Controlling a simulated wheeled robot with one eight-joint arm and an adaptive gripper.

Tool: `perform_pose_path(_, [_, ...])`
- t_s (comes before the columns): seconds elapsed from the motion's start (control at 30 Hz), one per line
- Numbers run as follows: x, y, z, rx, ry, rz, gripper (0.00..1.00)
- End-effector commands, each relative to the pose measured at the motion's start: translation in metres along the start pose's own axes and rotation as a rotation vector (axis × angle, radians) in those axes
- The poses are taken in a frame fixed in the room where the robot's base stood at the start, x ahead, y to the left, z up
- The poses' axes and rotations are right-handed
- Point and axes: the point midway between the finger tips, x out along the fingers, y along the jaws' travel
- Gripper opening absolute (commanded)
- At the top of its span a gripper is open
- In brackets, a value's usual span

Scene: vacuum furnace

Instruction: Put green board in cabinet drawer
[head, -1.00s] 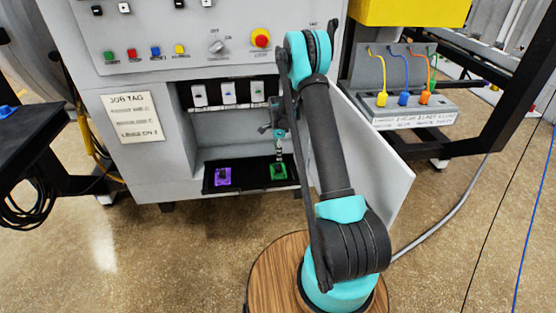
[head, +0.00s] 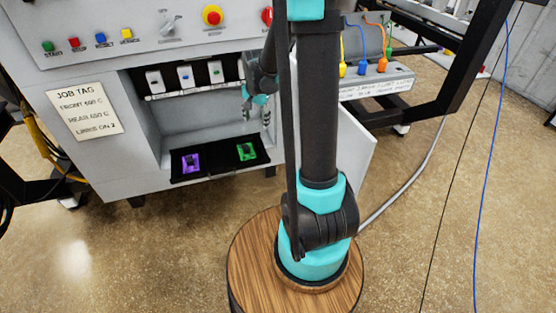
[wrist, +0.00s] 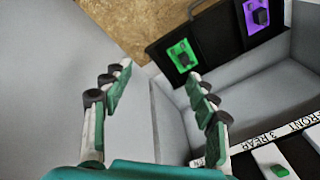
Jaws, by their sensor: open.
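The green board (head: 247,151), a small green square with a dark block on it, lies in the right part of the black drawer tray (head: 218,160) at the cabinet's lower front. The wrist view also shows the green board (wrist: 183,55) in the black tray (wrist: 214,35), beyond my fingertips. My gripper (head: 257,114) is open and empty, above the tray and apart from the board. Its two spread fingers (wrist: 158,76) show in the wrist view with nothing between them.
A purple board (head: 190,163) lies in the tray's left part. White modules (head: 185,75) sit on a shelf above. The open cabinet door (head: 350,150) stands to the right, close to my arm. A grey box with coloured cables (head: 375,85) is beyond it.

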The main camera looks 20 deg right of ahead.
Motion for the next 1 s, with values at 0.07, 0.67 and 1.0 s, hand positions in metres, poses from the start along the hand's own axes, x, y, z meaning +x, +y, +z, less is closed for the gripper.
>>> perform_pose_path(0.07, [-0.016, 0.022, 0.018, -0.088, 0.016, -0.015, 0.58])
perform_pose_path(0.67, [-0.046, 0.159, 0.14, -0.716, 0.16, -0.069, 0.58])
perform_pose_path(1.0, [-0.043, 0.171, 0.152, -0.783, 0.177, -0.068, 0.58])
